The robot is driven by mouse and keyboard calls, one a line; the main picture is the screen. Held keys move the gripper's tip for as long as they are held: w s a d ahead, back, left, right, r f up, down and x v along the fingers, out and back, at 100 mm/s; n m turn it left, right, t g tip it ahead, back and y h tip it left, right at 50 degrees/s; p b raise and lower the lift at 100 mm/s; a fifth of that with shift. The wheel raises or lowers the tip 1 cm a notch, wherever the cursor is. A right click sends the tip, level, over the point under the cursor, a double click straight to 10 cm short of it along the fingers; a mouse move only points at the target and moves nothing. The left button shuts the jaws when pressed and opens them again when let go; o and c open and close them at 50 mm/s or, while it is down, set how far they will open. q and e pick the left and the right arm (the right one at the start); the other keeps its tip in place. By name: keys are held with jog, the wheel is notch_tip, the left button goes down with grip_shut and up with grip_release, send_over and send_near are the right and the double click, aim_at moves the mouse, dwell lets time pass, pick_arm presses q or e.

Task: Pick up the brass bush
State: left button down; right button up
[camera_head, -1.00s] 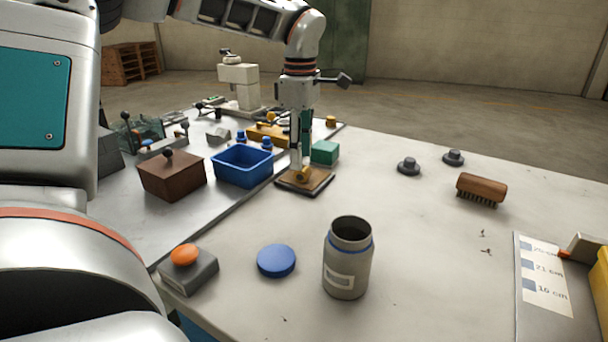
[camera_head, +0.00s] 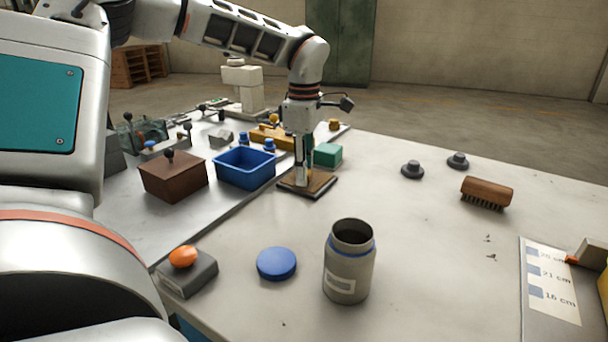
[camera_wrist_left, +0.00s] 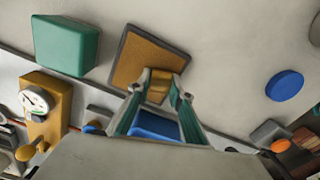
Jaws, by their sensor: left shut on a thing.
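My left gripper (camera_head: 301,183) points straight down at a square tan pad with a dark frame (camera_head: 322,187) on the table. In the left wrist view, the brass bush (camera_wrist_left: 158,88) sits between the fingertips of my left gripper (camera_wrist_left: 160,80), over the edge of the tan pad (camera_wrist_left: 140,55). The gripper is shut on it. In the head view the fingers hide the bush, and I cannot tell whether it still touches the pad. My right gripper is out of view.
A teal block (camera_head: 328,154) stands close behind the pad, and a blue bin (camera_head: 245,169) is to its left. A brown box (camera_head: 173,176) stands further left. An open grey jar (camera_head: 348,270) and blue lid (camera_head: 276,264) are nearer.

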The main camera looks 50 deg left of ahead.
pick_arm(q)
jog(key=shift+w+r, duration=0.1)
jog(key=shift+r, duration=0.5)
notch_tip(320, 180, up, 19)
jog(key=p, duration=0.2)
jog(key=shift+p, duration=0.35)
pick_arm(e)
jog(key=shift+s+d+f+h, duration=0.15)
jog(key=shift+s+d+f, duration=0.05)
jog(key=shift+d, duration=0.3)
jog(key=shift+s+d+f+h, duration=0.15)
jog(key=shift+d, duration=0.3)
pick_arm(q)
jog(key=shift+f, duration=0.1)
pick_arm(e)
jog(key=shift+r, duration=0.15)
